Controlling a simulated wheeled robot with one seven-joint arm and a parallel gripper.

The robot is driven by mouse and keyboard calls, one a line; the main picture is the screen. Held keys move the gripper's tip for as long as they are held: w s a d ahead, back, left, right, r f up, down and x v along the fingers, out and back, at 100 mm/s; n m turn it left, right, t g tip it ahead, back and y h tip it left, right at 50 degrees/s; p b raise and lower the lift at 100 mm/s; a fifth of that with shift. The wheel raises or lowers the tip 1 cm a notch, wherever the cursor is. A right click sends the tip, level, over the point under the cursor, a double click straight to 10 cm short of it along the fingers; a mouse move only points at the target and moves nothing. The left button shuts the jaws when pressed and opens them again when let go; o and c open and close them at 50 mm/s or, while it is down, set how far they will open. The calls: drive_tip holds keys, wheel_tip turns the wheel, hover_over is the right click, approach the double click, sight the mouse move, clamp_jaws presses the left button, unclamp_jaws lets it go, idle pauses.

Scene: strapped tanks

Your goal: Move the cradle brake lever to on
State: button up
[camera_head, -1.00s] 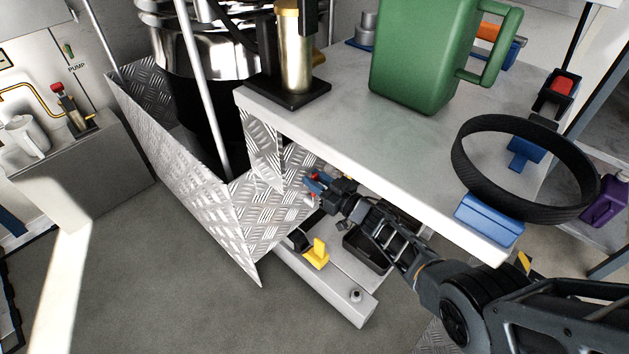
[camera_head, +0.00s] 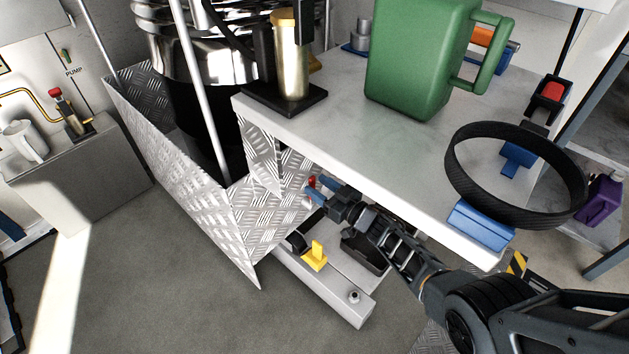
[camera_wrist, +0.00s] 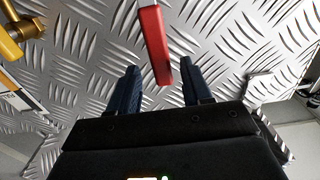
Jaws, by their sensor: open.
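The red lever (camera_wrist: 154,42), which I take for the cradle brake lever, shows in the wrist view as a flat red bar in front of diamond-plate metal. Its lower end lies between the two blue fingertips of my gripper (camera_wrist: 159,70), which are apart, one on each side. I cannot tell whether either finger touches it. In the head view my gripper (camera_head: 322,189) is below the bench edge beside the plate, with a small bit of red (camera_head: 312,181) at its fingertips. Most of the lever is hidden there.
The bench (camera_head: 400,165) overhangs my arm closely. A diamond-plate guard (camera_head: 215,205) stands left of my gripper. A yellow part (camera_head: 316,256) sits on the low base below. Brass fittings (camera_wrist: 22,28) and a label (camera_wrist: 18,92) are at left in the wrist view. Floor at lower left is clear.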

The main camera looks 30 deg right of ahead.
drive_tip(key=p+v, duration=0.1)
drive_tip(key=v, duration=0.4)
drive_tip(key=shift+s+p, duration=0.15)
drive_tip(key=shift+p, duration=0.25)
